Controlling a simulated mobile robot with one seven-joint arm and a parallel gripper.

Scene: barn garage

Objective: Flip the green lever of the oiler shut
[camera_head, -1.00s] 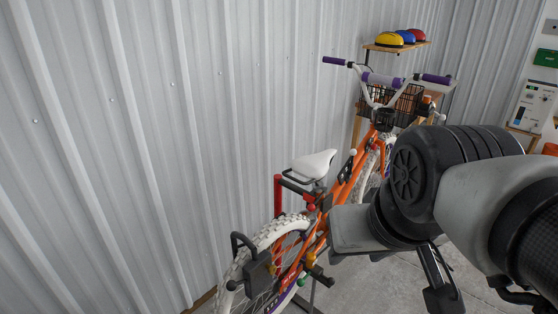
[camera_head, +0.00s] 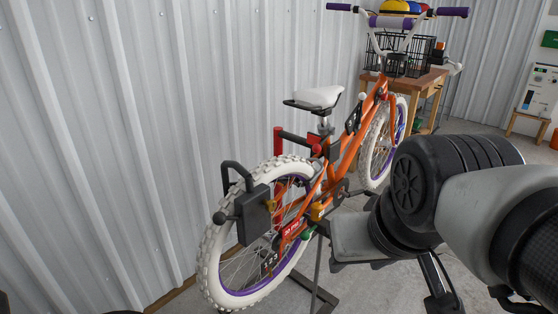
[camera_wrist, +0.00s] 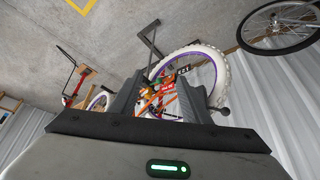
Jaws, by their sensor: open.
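An orange bike with white tires (camera_head: 218,262) stands by the metal wall in the head view. A small green part (camera_head: 308,234), which may be the oiler's green lever, sits low near its rear hub; its position is too small to read. A black box with a curved handle (camera_head: 255,214) is beside the rear wheel, with a yellow part near it. I cannot tell which part is the oiler body. In the wrist view my gripper (camera_wrist: 167,88) is open and empty, the bike's rear showing beyond and between its jaws. Its fingertips are not clear in the head view.
A wooden workbench (camera_head: 440,78) with helmets above it stands behind the front wheel. A dark stand leg (camera_head: 318,290) is under the bike's rear. Another wheel (camera_wrist: 277,24) shows in the wrist view.

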